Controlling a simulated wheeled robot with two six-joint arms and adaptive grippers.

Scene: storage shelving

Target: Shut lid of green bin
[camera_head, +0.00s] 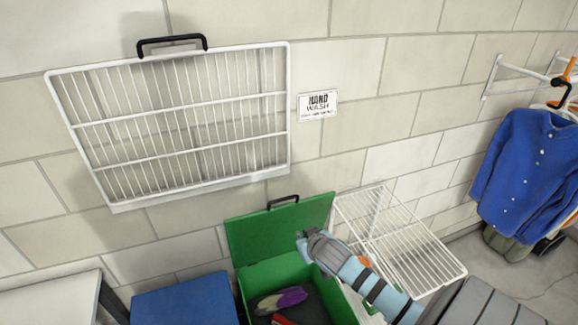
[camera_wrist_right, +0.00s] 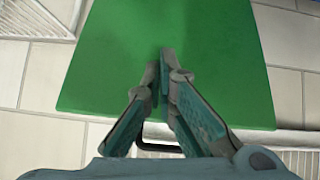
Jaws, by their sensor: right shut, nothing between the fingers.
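The green bin (camera_head: 246,273) stands at the bottom middle of the head view with its lid (camera_head: 262,234) raised, leaning up towards the wall. A dark handle (camera_head: 283,201) sits on the lid's top edge. Dark and purple items (camera_head: 290,297) lie inside the bin. My right gripper (camera_head: 302,240) is at the lid's inner face, near its right part. In the right wrist view the fingers (camera_wrist_right: 163,60) are closed together with nothing between them, over the green lid (camera_wrist_right: 205,35); contact is unclear. The handle (camera_wrist_right: 158,147) shows partly behind the gripper. My left gripper is not in view.
A white wire rack (camera_head: 180,125) hangs on the block wall above the bin. A wire shelf (camera_head: 405,240) is right of the bin. A blue surface (camera_head: 185,303) and a white one (camera_head: 50,303) are at left. A blue shirt (camera_head: 528,165) hangs at far right.

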